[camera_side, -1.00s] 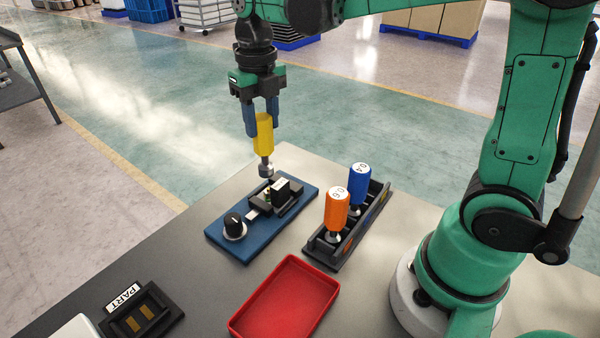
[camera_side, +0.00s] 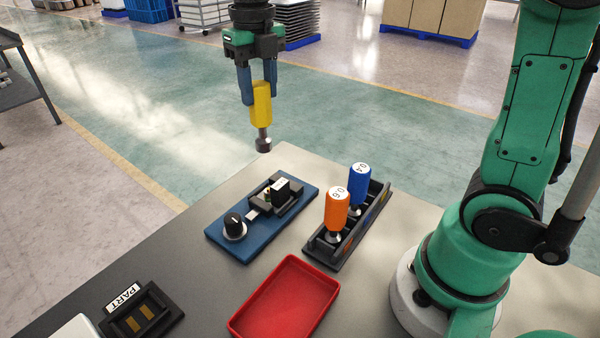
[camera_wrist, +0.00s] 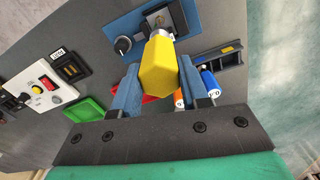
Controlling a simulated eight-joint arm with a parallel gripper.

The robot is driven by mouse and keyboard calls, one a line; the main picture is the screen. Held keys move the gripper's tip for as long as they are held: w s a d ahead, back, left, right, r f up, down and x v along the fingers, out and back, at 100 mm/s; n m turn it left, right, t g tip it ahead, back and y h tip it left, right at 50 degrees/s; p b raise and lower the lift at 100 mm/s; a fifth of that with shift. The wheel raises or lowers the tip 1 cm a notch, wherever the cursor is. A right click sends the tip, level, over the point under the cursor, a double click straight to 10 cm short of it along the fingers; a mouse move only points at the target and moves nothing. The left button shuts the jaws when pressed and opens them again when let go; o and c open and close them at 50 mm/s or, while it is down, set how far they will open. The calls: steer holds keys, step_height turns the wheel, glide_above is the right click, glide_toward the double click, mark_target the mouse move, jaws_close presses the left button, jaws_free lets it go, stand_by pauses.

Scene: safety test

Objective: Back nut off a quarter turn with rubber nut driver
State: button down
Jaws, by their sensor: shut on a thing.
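My gripper (camera_side: 259,88) is shut on the yellow-handled nut driver (camera_side: 262,104) and holds it upright, grey socket down. The driver hangs in the air above the far part of the bench, clear of the blue fixture plate (camera_side: 226,238). In the wrist view the yellow handle (camera_wrist: 158,68) sits between the two blue fingers and hides part of the fixture. The plate carries a black clamp block (camera_side: 281,188) and a black knob (camera_side: 234,225). The nut is too small to make out clearly. An orange driver (camera_side: 337,208) and a blue driver (camera_side: 358,184) stand in a black rack (camera_side: 322,251).
A red tray (camera_side: 285,300) lies in front of the rack. A black holder labelled PART (camera_side: 143,312) sits at the front left. The wrist view also shows a white control box (camera_wrist: 42,84). My arm's base takes up the right side.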

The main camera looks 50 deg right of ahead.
mark_target(261, 118)
steer(key=shift+r, duration=0.95)
steer(key=shift+f+m, duration=0.15)
steer(key=shift+m, duration=0.65)
steer(key=m, duration=0.3)
steer(key=shift+m, duration=0.4)
steer(key=m, duration=0.7)
steer(key=shift+f, duration=4.95)
steer(key=shift+f, duration=1.05)
steer(key=n, duration=0.6)
steer(key=shift+r, duration=2.55)
